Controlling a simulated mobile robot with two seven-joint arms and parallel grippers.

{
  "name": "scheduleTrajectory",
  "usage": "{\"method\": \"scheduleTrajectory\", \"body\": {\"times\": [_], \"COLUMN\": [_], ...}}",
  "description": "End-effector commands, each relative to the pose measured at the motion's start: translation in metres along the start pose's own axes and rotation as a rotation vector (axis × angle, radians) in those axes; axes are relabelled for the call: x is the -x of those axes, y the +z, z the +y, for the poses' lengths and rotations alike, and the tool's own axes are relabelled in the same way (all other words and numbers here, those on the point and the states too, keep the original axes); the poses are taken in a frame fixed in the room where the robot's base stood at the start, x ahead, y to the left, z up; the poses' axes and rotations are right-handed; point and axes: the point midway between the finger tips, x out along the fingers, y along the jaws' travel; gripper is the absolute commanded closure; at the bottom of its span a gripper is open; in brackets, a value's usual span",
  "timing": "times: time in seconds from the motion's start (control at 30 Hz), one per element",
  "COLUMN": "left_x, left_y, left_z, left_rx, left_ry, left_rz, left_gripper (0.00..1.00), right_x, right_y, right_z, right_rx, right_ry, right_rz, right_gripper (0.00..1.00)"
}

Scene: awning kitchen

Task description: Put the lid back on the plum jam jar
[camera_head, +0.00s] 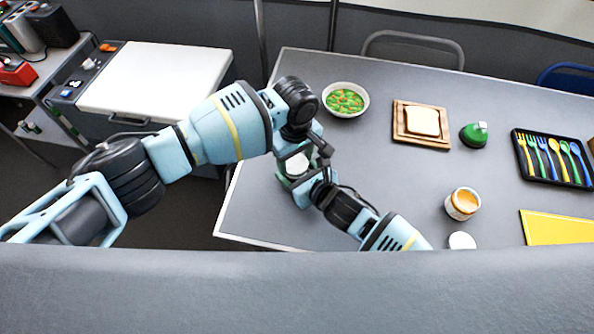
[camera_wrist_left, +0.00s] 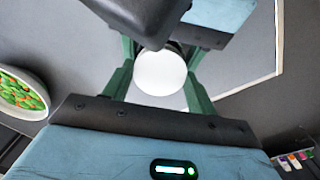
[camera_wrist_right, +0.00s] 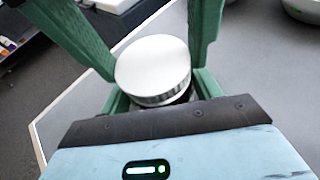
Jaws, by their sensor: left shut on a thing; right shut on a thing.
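The white round lid (camera_head: 297,165) is near the table's left edge in the head view, partly hidden by my arms. My left gripper (camera_head: 293,156) is shut on the lid from above; the lid's top (camera_wrist_left: 160,72) shows between its green fingers. My right gripper (camera_head: 301,186) is low beside it, shut on the plum jam jar. In the right wrist view the lid (camera_wrist_right: 153,68), with its ribbed rim, covers most of the jar, and only a small dark part shows beneath. I cannot tell whether the lid is seated or just above the jar's mouth.
An orange jam jar (camera_head: 462,204) stands to the right, with a white disc (camera_head: 462,241) near it. A salad bowl (camera_head: 346,100), bread on a board (camera_head: 422,124), a green-topped item (camera_head: 474,135) and a cutlery tray (camera_head: 553,160) stand farther off. The table's left edge is close.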

Motion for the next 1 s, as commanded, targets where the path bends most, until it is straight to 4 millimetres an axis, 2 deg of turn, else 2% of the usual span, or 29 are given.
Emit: {"method": "scheduleTrajectory", "body": {"times": [0.17, 0.5, 0.63, 0.9, 0.93, 1.0], "left_x": [-0.0006, -0.0008, -0.0009, -0.0009, -0.0009, -0.0009], "left_y": [0.0002, -0.0006, -0.0007, -0.0010, -0.0010, -0.0010], "left_z": [-0.0007, -0.0010, -0.0012, -0.0013, -0.0013, -0.0013], "left_rx": [-0.085, -0.502, -0.563, -0.568, -0.568, -0.568], "left_ry": [-0.002, -0.003, -0.004, -0.005, -0.005, -0.004], "left_rz": [-0.001, -0.001, -0.001, -0.001, -0.001, -0.001], "left_gripper": [0.70, 0.70, 0.70, 0.70, 0.42, 0.33], "right_x": [0.0000, 0.0000, 0.0000, 0.0001, 0.0001, 0.0001], "right_y": [-0.0004, -0.0004, -0.0004, -0.0005, -0.0005, -0.0005], "right_z": [-0.0010, -0.0013, -0.0014, -0.0017, -0.0017, -0.0017], "right_rx": [-0.001, -0.001, -0.001, -0.001, -0.001, 0.000], "right_ry": [-0.002, -0.002, -0.003, -0.003, -0.003, -0.003], "right_rz": [0.001, 0.001, 0.001, 0.002, 0.002, 0.002], "right_gripper": [1.00, 1.00, 1.00, 1.00, 1.00, 1.00]}}
